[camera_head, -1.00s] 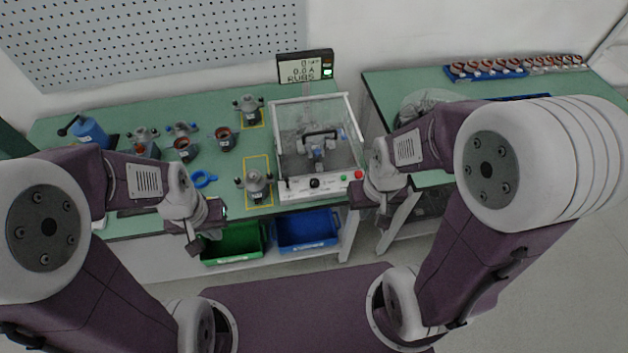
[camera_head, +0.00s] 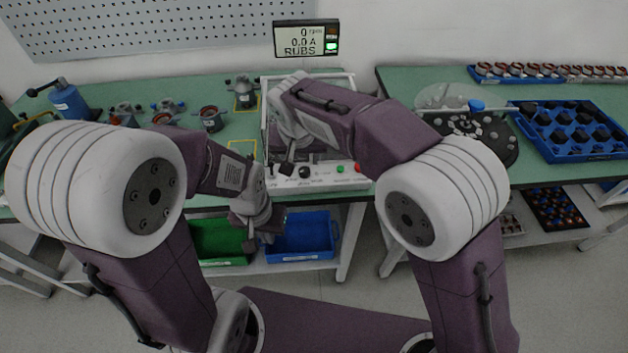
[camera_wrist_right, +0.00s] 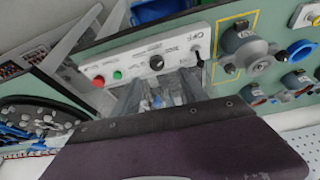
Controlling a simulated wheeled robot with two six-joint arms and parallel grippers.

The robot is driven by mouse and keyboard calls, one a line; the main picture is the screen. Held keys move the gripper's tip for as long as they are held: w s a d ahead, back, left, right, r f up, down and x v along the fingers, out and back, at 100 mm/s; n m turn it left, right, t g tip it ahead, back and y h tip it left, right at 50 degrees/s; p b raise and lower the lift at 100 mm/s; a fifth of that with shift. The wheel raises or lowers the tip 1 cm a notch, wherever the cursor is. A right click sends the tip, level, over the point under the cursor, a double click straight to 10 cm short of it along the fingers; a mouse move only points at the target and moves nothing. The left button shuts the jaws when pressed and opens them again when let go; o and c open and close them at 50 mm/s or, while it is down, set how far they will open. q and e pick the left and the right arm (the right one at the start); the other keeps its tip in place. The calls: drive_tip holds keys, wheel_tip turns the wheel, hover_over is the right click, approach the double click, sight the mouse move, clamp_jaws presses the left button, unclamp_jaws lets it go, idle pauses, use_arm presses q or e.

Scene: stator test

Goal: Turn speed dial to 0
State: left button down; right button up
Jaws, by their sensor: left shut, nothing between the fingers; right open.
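The speed dial, a black round knob (camera_head: 305,172), is on the white front panel (camera_head: 322,177) of the test rig; it also shows in the right wrist view (camera_wrist_right: 156,62). Its pointer setting is too small to read. My right gripper (camera_head: 288,166) is just left of the dial in the head view, over the panel; I cannot tell whether it touches anything. It is open. My left gripper (camera_head: 260,240) is shut and empty, in front of the bench near the bins. The display (camera_head: 306,39) reads 0 rpm, 0.0 A and RUBS. My right arm hides much of the rig.
A green button (camera_head: 340,169) and a red button (camera_head: 357,168) are right of the dial. A black switch lever (camera_wrist_right: 198,55) shows near an OFF label. A green bin (camera_head: 220,243) and a blue bin (camera_head: 305,235) sit below. A blue tray (camera_head: 570,153) is on the right table.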

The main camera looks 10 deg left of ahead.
sight(305, 170)
drive_tip(key=x, duration=0.9)
drive_tip(key=shift+w+d+b, duration=0.15)
drive_tip(key=shift+d+b, duration=0.25)
drive_tip(key=shift+r, duration=0.1)
clamp_jaws()
